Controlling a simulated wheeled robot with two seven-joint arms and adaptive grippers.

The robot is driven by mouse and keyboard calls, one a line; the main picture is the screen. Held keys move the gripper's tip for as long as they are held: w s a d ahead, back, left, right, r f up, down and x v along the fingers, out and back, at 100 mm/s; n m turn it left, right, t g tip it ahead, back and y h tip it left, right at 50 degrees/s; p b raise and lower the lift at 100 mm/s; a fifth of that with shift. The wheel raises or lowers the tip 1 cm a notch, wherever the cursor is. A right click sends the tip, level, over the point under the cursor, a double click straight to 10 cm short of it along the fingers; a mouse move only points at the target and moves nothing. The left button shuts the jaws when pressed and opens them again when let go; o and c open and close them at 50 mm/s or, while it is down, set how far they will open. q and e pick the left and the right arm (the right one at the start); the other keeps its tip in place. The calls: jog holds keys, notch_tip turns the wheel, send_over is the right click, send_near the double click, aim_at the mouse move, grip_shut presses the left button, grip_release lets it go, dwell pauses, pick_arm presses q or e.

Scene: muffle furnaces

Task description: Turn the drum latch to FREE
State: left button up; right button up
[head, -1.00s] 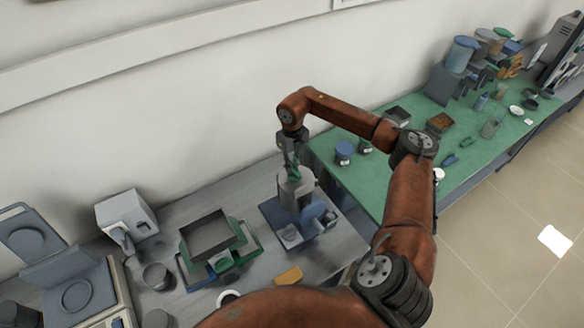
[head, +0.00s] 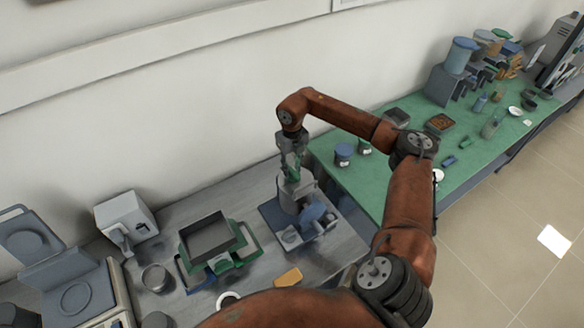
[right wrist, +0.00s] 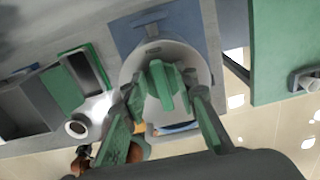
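The drum (head: 290,197) is a pale grey cylinder on a blue base plate (head: 268,213) on the grey bench. In the right wrist view its round top (right wrist: 150,55) fills the middle. A green bar-shaped latch (right wrist: 163,88) stands on top of the drum. My right gripper (head: 292,172) points down just over the drum. In the right wrist view its fingers (right wrist: 163,97) are apart, one on each side of the latch, with visible gaps. The latch's markings cannot be read. My left gripper is not in view.
Left of the drum are a dark tray (head: 208,237) on a green frame, a metal cup (head: 156,278) and a white device (head: 126,219). A yellow block (head: 288,277) lies in front. A green-topped bench (head: 400,170) with jars adjoins on the right. The wall is close behind.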

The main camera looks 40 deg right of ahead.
aim_at(292, 170)
notch_tip(292, 170, up, 12)
dwell(0.7)
dwell(0.7)
